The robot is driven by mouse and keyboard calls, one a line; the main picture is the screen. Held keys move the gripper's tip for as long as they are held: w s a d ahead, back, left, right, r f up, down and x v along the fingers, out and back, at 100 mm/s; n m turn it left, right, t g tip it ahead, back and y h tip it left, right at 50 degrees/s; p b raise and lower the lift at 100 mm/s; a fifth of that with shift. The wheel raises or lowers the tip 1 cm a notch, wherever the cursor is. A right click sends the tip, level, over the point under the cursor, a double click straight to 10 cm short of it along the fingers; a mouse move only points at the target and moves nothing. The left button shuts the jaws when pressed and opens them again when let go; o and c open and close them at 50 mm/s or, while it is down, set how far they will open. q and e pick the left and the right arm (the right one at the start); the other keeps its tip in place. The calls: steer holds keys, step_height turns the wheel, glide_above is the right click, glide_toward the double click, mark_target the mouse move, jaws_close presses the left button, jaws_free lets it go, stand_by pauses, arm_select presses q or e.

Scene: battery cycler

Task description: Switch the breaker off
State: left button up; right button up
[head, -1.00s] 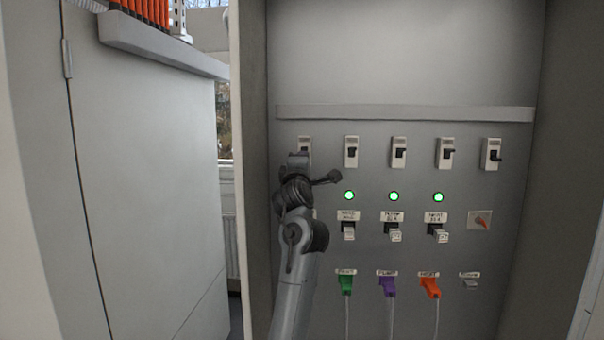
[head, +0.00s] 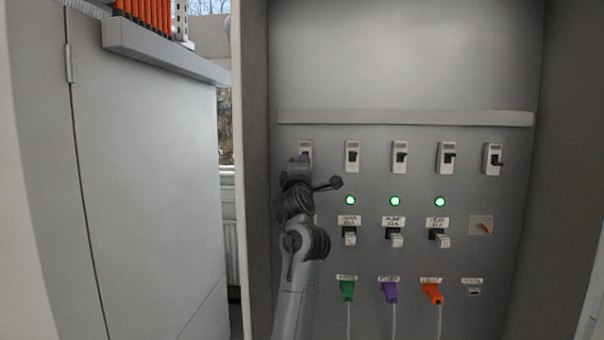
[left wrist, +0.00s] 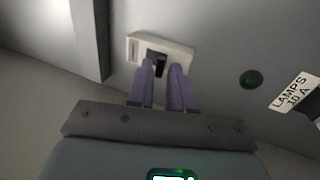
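The leftmost breaker is a white switch (head: 306,147) on the grey panel, partly hidden by my left gripper in the head view. It shows close up in the left wrist view as a white housing (left wrist: 180,51) with a dark lever in its slot. My left gripper (left wrist: 161,67) has two purple fingers with a gap between them. Their tips are right at the breaker, on either side of the slot; I cannot tell whether they touch the lever. In the head view the left gripper (head: 300,160) is just below the breaker's top. My right gripper is not in view.
Several similar breakers (head: 399,157) stand in the row to the right. Below are three lit green lamps (head: 395,201), labelled sockets and green, purple and orange plugs (head: 432,293). A dark lamp (left wrist: 251,79) and a "LAMPS 10 A" label (left wrist: 291,93) sit near the gripper. The cabinet's left wall (head: 254,200) is close.

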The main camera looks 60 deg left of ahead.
arm_select(q)
steer(key=b+v, duration=0.1)
steer(key=v, duration=0.9)
steer(key=shift+s+d+b, duration=0.2)
steer(key=shift+d+b, duration=0.05)
steer(key=shift+b, duration=0.05)
steer(key=shift+f, duration=0.15)
